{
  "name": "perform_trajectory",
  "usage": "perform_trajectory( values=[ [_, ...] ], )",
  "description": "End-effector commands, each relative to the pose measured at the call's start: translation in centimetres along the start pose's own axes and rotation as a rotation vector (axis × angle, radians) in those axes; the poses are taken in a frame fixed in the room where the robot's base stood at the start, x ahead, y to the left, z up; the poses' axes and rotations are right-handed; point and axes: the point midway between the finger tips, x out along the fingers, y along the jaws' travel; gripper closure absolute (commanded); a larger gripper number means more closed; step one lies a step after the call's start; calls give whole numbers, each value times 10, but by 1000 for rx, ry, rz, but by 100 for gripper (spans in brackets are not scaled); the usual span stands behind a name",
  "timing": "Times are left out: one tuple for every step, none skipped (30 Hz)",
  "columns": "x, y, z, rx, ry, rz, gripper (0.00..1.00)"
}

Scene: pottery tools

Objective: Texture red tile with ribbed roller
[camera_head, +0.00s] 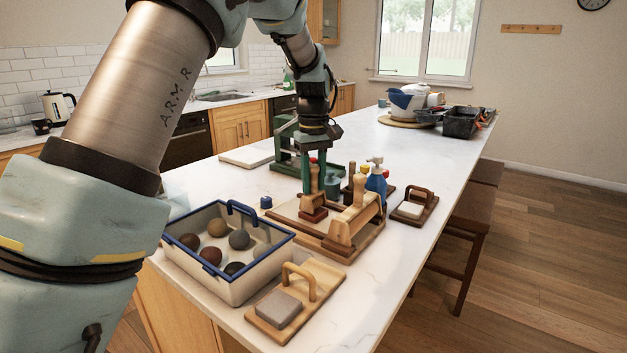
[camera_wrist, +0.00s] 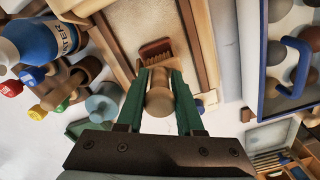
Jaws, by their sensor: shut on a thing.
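My gripper (camera_head: 313,172) has its green fingers shut around the upright wooden handle of a tool. In the wrist view, my gripper (camera_wrist: 160,97) holds this handle near the picture's middle.
A blue-rimmed tray (camera_head: 190,279) of clay balls stands at front left. A grey block (camera_head: 281,309) on a wooden base lies in front. A blue bottle (camera_head: 376,181) stands behind.

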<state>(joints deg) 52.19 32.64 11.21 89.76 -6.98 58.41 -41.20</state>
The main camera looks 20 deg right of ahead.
Motion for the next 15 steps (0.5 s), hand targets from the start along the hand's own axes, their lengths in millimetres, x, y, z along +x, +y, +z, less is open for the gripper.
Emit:
perform_trajectory(
  values=[
    [1,0,0,0,0,0,100],
    [2,0,0,0,0,0,100],
    [2,0,0,0,0,0,100],
    [2,0,0,0,0,0,100],
    [3,0,0,0,0,0,100],
    [4,0,0,0,0,0,100],
    [4,0,0,0,0,0,100],
    [4,0,0,0,0,0,100],
    [4,0,0,0,0,0,100],
    [4,0,0,0,0,0,100],
    [4,0,0,0,0,0,100],
    [4,0,0,0,0,0,100],
    [4,0,1,0,0,0,100],
    [4,1,1,0,0,0,100],
    [4,1,2,1,0,0,100]
  ],
)
